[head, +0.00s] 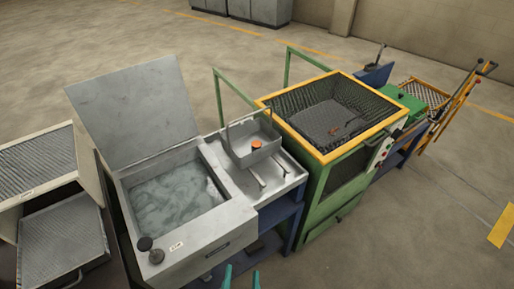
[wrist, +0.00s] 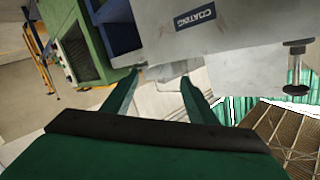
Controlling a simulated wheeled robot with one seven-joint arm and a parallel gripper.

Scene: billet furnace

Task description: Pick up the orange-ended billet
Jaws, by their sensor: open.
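A small orange end (head: 257,144), apparently the billet's, shows in the head view inside a grey metal basket (head: 266,155) with a raised handle. The rest of the billet is hidden by the basket. The basket stands on a grey drain tray between the tank and the green-framed bin. My gripper (head: 242,277) is at the bottom edge of the head view, well in front of and below the basket. In the wrist view my gripper (wrist: 163,82) is open with nothing between its fingers. The billet is not visible there.
A grey tank (head: 228,222) with a raised lid (head: 135,108) holds murky liquid, left of the basket. A green bin with a yellow rim (head: 322,152) stands to the right. A "COATING" label (wrist: 195,18) and a dark knob (wrist: 297,88) show in the wrist view. Open floor lies in front.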

